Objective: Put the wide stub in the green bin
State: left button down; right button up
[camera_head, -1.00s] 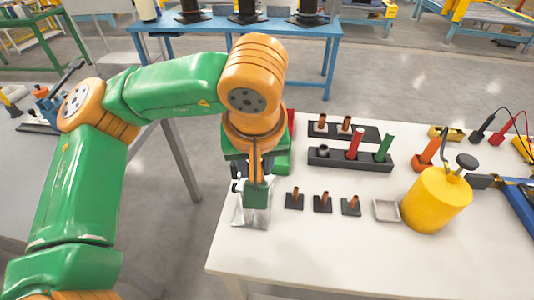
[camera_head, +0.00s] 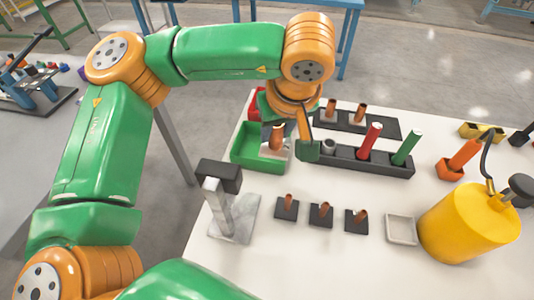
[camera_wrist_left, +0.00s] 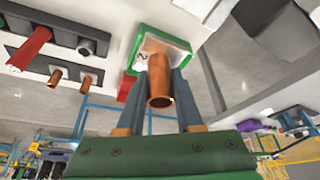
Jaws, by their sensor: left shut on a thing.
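The wide stub (camera_head: 277,136) is a copper-coloured tube, thicker than the other copper pieces. My left gripper (camera_head: 287,142) is shut on it and holds it at the right part of the green bin (camera_head: 237,158). In the left wrist view the stub (camera_wrist_left: 159,85) sits between the two fingers of my left gripper (camera_wrist_left: 160,98), with the green bin (camera_wrist_left: 186,47) beyond it. I cannot tell how high the stub is above the bin floor. My right gripper is not in view.
A red bin (camera_head: 256,104) stands behind the green one. A dark rack (camera_head: 340,160) with red and green tubes lies to the right. A grey metal stand (camera_head: 222,212), small black holders (camera_head: 321,215), a square tray (camera_head: 401,229) and a yellow canister (camera_head: 465,222) are nearer.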

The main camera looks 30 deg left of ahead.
aim_at(275, 148)
pick_arm(q)
jog(key=f+b, duration=0.2)
jog(key=f, duration=0.2)
jog(key=shift+s+f, duration=0.1)
jog(key=shift+s, duration=0.1)
jog(key=shift+f, duration=0.4)
jog(key=w+a+f, duration=0.3)
jog(key=w+a+f+p, duration=0.1)
jog(key=w+a+f, duration=0.2)
jog(key=w, duration=0.1)
jog(key=w+a+f+p, duration=0.1)
jog(key=w+a+f, duration=0.1)
jog(key=w+f, duration=0.2)
jog(key=shift+a, duration=0.4)
notch_tip(275, 148, down, 3)
jog(key=shift+p, duration=0.4)
jog(key=c, duration=0.6)
grip_release()
jog(key=shift+o, duration=0.2)
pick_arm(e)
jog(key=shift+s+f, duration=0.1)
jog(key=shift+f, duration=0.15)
